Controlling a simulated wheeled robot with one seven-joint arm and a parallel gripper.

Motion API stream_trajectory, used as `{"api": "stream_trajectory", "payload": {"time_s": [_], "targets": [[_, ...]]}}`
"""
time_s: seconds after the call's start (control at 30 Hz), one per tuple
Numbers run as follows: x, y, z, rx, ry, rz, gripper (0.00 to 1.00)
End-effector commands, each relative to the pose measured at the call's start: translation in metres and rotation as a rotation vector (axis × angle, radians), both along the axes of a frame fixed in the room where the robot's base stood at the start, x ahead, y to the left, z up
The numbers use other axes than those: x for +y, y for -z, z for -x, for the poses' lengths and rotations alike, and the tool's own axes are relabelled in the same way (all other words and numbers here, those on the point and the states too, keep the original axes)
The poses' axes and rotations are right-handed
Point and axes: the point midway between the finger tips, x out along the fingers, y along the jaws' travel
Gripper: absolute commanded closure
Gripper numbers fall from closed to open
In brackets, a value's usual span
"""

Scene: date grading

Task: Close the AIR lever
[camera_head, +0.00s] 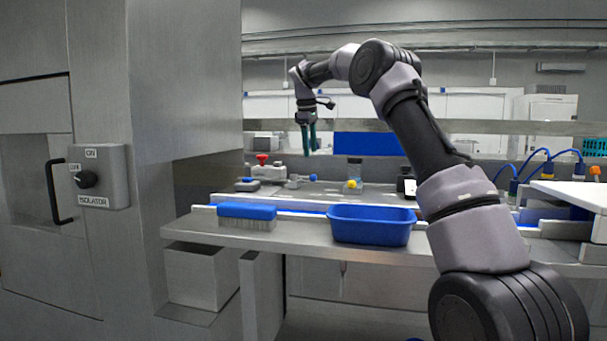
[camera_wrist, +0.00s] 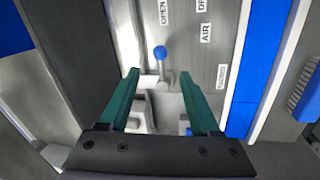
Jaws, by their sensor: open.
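A lever with a blue ball knob (camera_wrist: 160,53) stands on a grey metal panel (camera_wrist: 192,58) in the wrist view. An AIR label (camera_wrist: 206,33) is to its right and an OPEN label (camera_wrist: 163,12) is above it in the picture. My gripper (camera_wrist: 159,72) is open, with its two green fingers on either side of the lever's lower part in the picture. I see no contact, and the depth between them is unclear. In the head view my gripper (camera_head: 307,150) points down above the back of the bench, over small metal fittings (camera_head: 296,182).
A red-topped button box (camera_head: 266,171) and a yellow-knobbed fitting (camera_head: 353,184) stand along the same back strip. In front are a blue brush (camera_head: 246,212) and a blue tub (camera_head: 370,226). A grey cabinet with an isolator switch (camera_head: 98,177) stands at left.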

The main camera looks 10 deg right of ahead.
Motion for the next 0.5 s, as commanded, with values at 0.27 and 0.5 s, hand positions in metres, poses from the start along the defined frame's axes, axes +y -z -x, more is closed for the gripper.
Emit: {"api": "stream_trajectory", "payload": {"time_s": [0.27,0.5], "targets": [[-0.006,0.052,-0.007,0.003,0.001,0.0,0.36],[-0.009,0.085,-0.013,0.001,0.002,-0.002,0.36]]}}
